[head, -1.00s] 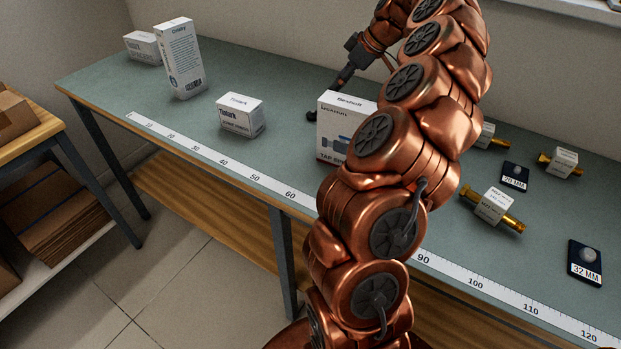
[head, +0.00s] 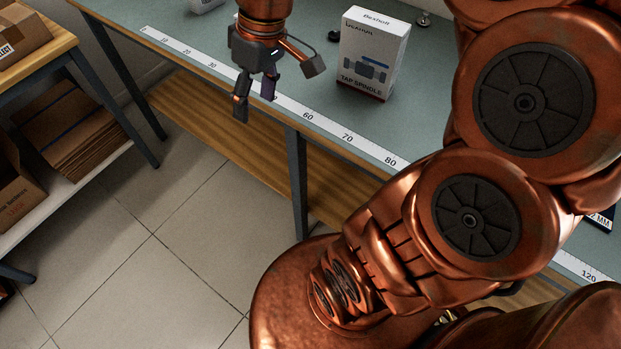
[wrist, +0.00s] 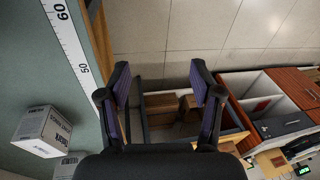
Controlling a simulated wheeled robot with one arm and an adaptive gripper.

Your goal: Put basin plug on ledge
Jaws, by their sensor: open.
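My gripper (head: 254,103) is open and points down near the front edge of the green bench (head: 390,115), by the ruler strip. In the wrist view its two fingers (wrist: 159,75) are spread with nothing between them. I cannot identify the basin plug for certain. A small shiny metal piece (head: 423,19) lies on the bench behind the tap spindle box. A card marked MM (head: 600,221) is mostly hidden behind my arm. I cannot tell which surface is the ledge.
The white tap spindle box (head: 372,55) stands upright right of my gripper. A ruler strip (head: 347,138) runs along the front edge. A wooden lower shelf (head: 215,128) is under the bench. A side table (head: 45,52) with cartons stands left. The wrist view shows small white boxes (wrist: 43,130).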

